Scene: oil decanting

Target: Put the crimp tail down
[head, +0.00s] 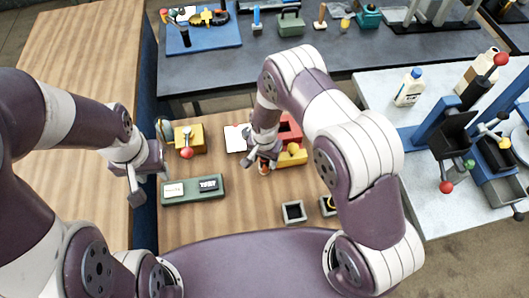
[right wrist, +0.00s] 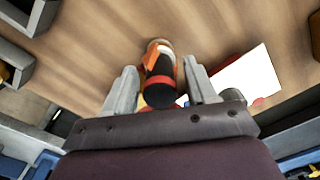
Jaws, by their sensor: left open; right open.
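A small cylinder with a black body, a red band and an orange and white end (right wrist: 159,85) stands on the wooden table between my right fingers. I cannot tell whether it is the crimp tail. My right gripper (right wrist: 160,70) is open, with one finger on each side of it and visible gaps. In the head view my right gripper (head: 262,161) is low over the table, beside the yellow bin (head: 293,157). My left gripper (head: 150,182) is open and empty, left of the green labelled tray (head: 193,196).
A red bin (head: 292,128) stands behind the yellow one. A white sheet (head: 235,138) lies to the left of my right gripper. A yellow box with a red-knobbed lever (head: 197,137) stands at the back left. A dark square cup (head: 293,212) stands near the front. The table's middle is clear.

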